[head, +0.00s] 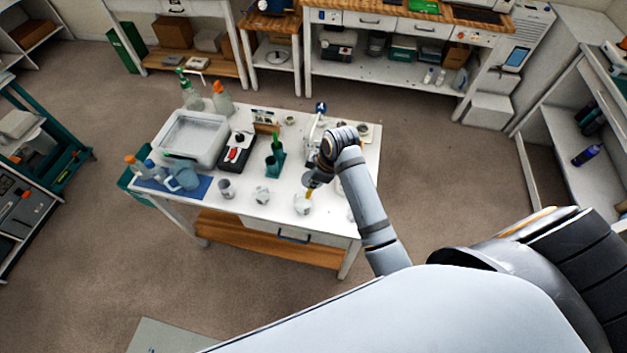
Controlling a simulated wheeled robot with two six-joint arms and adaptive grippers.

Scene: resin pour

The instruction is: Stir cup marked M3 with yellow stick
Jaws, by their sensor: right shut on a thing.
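My right gripper (313,182) is over the front right part of the white table, pointing down. It is shut on a yellow stick (309,193), of which a short piece shows below the fingers. The stick's lower end meets the mouth of a white cup (303,205) near the table's front edge; how deep it reaches is hidden. Any marking on the cup is too small to read. Another white cup (262,196) and a grey cup (226,189) stand to its left. My left gripper is not in view.
A clear tub (190,139), a black device with a red part (236,152), a green holder (275,163) and a blue jug (184,180) stand on the table (240,208). Bottles stand at the back left. My right forearm covers the table's right edge.

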